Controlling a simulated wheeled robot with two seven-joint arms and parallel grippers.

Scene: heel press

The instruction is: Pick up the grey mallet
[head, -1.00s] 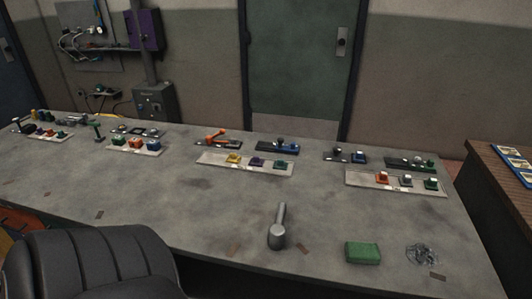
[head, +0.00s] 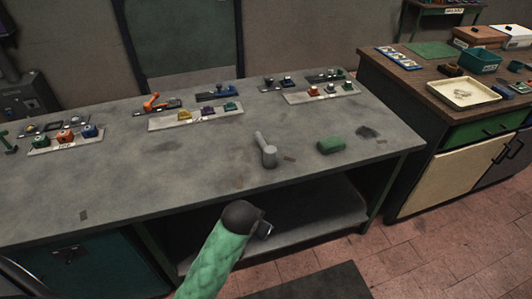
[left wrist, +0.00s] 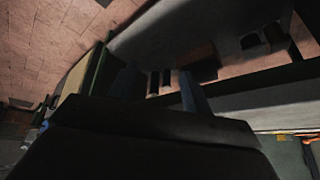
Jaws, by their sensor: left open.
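The grey mallet (head: 268,155) lies on the grey workbench (head: 190,180) near its front edge, head toward me and handle pointing away to the back left. My left gripper (head: 264,231) is mostly hidden behind the dark end of my green-sleeved arm. It is in front of the bench, apart from the mallet and below it in the head picture. In the left wrist view its two fingers (left wrist: 160,85) stand apart, with nothing held between them. I cannot make out the mallet there. My right gripper is in neither view.
A green block (head: 331,145) and a dark tangle (head: 367,131) lie right of the mallet. Panels with coloured knobs (head: 195,115) line the bench's back. A lower shelf (head: 310,225) sits under the bench. A wooden counter (head: 430,80) with a cream tray (head: 463,94) stands at right.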

